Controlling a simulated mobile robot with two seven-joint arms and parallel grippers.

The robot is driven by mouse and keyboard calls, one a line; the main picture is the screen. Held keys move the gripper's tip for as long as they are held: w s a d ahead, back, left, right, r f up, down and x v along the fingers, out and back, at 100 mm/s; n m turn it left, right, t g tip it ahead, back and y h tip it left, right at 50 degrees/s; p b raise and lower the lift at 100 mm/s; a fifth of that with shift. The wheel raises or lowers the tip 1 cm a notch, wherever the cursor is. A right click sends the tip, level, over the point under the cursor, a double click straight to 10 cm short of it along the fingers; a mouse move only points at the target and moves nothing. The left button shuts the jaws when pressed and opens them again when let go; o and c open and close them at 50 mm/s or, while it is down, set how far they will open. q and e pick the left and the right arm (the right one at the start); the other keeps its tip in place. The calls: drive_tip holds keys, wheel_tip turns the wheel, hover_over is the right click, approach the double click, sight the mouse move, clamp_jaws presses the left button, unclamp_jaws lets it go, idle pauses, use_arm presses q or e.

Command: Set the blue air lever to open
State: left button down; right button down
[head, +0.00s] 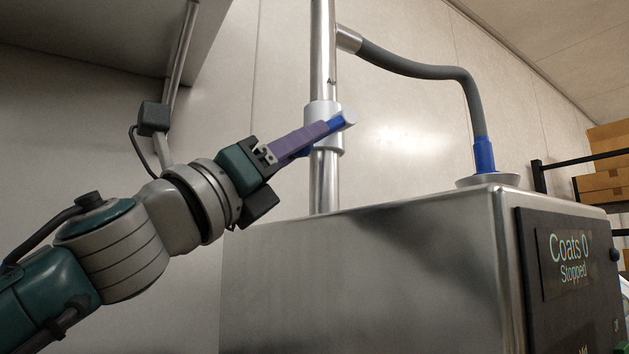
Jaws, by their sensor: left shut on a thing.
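The blue air lever (337,123) is at a pale valve collar (319,108) on an upright steel pipe. A short blue length shows past my fingertips, with a pale rounded end. My left gripper (322,131) reaches in from the left, its purple fingers slanting up to the right. It is shut on the blue lever in front of the pipe. The fingers hide much of the lever and part of the collar, so I cannot tell its setting. A small blue part also shows just below the fingers. My right gripper is not in view.
A steel machine housing (370,265) stands below the pipe, with a panel (571,262) reading "Coats 0 Stopped". A grey hose (430,69) runs from the pipe to a blue fitting (484,155) on top. Boxes (607,160) stand on a rack at right. Open space lies left of the pipe.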

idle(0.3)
use_arm(q)
drive_tip(key=c, duration=0.5)
unclamp_jaws()
drive_tip(key=b+v, duration=0.2)
drive_tip(key=v, duration=0.8)
